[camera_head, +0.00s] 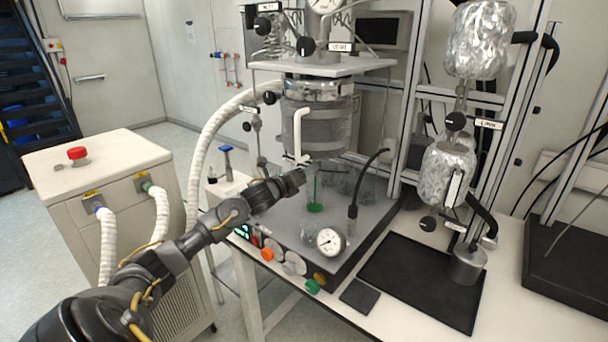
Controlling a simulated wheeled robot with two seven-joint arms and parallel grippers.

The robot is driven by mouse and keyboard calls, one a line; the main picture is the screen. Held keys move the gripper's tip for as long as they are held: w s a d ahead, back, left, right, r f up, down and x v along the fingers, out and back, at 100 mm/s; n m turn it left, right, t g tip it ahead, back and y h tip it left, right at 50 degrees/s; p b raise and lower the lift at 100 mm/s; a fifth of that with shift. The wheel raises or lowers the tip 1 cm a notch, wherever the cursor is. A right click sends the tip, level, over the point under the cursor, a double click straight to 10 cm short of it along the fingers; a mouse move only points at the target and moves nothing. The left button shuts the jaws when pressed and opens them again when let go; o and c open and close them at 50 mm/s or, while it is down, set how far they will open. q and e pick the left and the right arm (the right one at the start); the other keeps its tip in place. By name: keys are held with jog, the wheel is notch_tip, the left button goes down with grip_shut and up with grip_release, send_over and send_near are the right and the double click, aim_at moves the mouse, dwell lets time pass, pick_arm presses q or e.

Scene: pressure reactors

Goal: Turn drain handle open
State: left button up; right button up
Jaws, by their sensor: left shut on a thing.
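The glass reactor vessel (322,125) hangs under a white shelf, with a white bent tube (297,132) at its front. The small drain handle is at the vessel's bottom, near the lower end of this tube, and is mostly hidden by my gripper. My left gripper (301,172) reaches in from the lower left and is shut at this spot, just below the tube's end. The handle's exact angle cannot be made out. A clear beaker (315,190) with a green item inside stands below the vessel. My right gripper is out of view.
A black hose (353,195) rises beside the beaker. A white cabinet (97,165) with hoses is at left.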

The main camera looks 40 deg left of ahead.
pick_arm(q)
jog(key=n, duration=0.3)
jog(key=shift+a, duration=0.1)
jog(key=n, duration=0.2)
jog(key=shift+n, duration=0.3)
jog(key=n+p, duration=0.1)
jog(key=n, duration=0.4)
jog(key=shift+f+n+p, duration=0.15)
jog(key=shift+n+p, duration=0.15)
jog(key=shift+n, duration=0.1)
jog(key=o, duration=1)
